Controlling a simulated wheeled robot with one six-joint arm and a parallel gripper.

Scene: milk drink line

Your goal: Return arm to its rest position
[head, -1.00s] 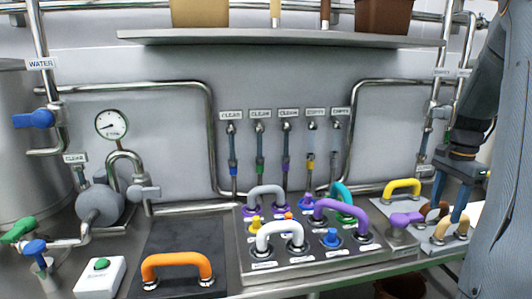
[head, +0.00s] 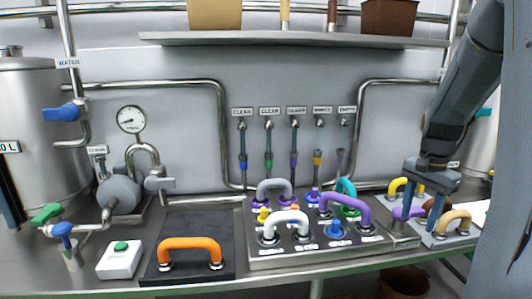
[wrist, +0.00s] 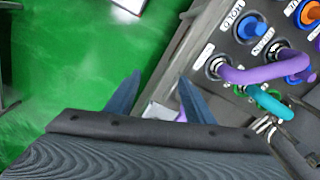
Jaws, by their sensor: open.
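My gripper (head: 414,203) is at the right of the head view, pointing down beside the right end of the connector panel. In the wrist view the two blue fingers of my gripper (wrist: 154,95) stand wide apart with nothing held between them. A small purple valve handle (head: 401,213) shows close to the fingertips in the head view; I cannot tell whether they touch it. My grey arm comes down from the upper right.
The metal connector panel (head: 290,261) carries several coloured hose loops, including a purple loop (head: 345,207). An orange handle (head: 190,243) sits on a dark plate at left. A shelf (head: 290,39) hangs above. Green floor (wrist: 60,70) lies left of the panel in the wrist view.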

